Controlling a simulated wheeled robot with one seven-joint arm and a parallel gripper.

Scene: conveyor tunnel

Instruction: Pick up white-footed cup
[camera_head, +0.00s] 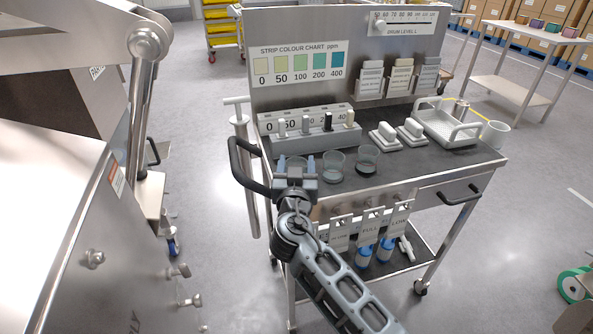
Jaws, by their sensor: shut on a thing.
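My gripper (297,164) is at the front left of the cart top, its two blue-grey fingers pointing away from the camera. It is shut on a clear cup (296,160) that shows only in part between the fingers. The foot of this cup is hidden behind my gripper, so its colour cannot be told. I cannot tell whether it touches the cart top. Two more clear cups stand upright to the right: one with a greyish foot (331,177) close to my gripper, and one with a dark foot (366,168) farther right.
A grey rack (300,140) with several strips stands behind the cups. The cart handle (240,165) is close on the left. Bare cart top (425,162) lies front right.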

